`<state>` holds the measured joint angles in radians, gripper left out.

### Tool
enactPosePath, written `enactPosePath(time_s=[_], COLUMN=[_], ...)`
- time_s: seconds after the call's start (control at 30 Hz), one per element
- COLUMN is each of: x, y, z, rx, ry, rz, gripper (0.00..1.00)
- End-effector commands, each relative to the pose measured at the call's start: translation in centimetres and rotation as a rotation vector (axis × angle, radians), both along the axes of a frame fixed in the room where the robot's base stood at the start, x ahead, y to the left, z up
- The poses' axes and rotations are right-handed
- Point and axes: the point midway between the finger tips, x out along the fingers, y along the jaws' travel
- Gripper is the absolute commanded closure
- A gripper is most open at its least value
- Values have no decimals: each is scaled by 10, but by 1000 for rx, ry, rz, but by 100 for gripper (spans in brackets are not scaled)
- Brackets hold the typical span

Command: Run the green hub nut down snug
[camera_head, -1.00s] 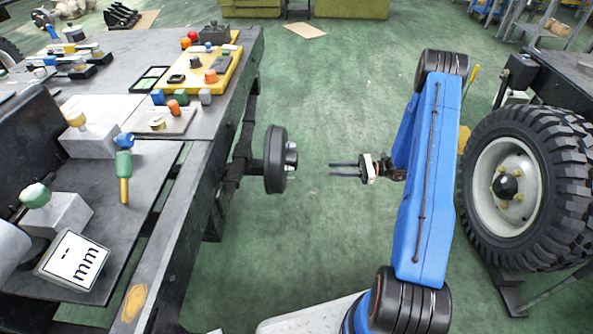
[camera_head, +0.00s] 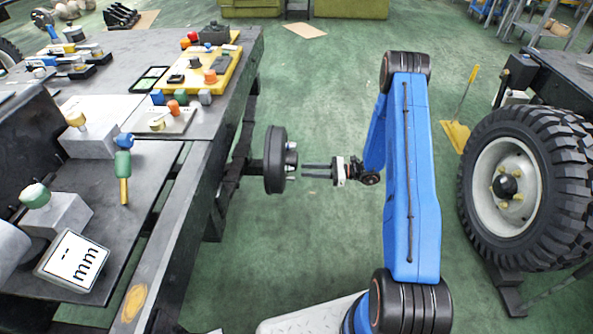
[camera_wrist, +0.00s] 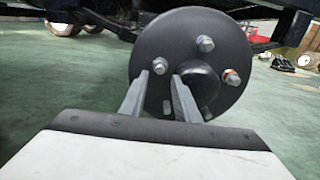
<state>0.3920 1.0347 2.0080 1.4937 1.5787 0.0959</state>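The wheel hub (camera_head: 274,160) is a dark round disc on the side of the bench frame. In the wrist view the hub (camera_wrist: 172,40) carries several silver studs or nuts around a dark centre cap (camera_wrist: 198,85). One at the right (camera_wrist: 231,77) has a reddish mark. I cannot make out a green nut on the hub in either view. My gripper (camera_head: 303,171) points left at the hub, its tips just short of the hub's studs.
The bench (camera_head: 190,205) at left holds a yellow tray (camera_head: 225,75), small coloured parts, a green-and-yellow screwdriver-like tool (camera_head: 124,175) and a gauge display marked mm (camera_head: 73,261). A large tyred wheel (camera_head: 467,205) stands at right.

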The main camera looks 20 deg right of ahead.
Motion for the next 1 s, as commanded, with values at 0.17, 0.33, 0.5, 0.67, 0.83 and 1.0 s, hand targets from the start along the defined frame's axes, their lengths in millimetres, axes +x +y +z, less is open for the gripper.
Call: enactPosePath(time_s=[0.17, 0.33, 0.5, 0.67, 0.83, 1.0], x=[8, 14, 16, 17, 17, 17], y=[28, 44, 51, 51, 51, 51], z=[0, 0, 0, 0, 0, 0], rx=[-1, -1, -1, -1, -1, 0], ry=[-1, -1, 0, 0, 0, 0], rz=[3, 1, 0, 0, 0, 0], gripper=[71, 71, 71, 71, 88, 100])
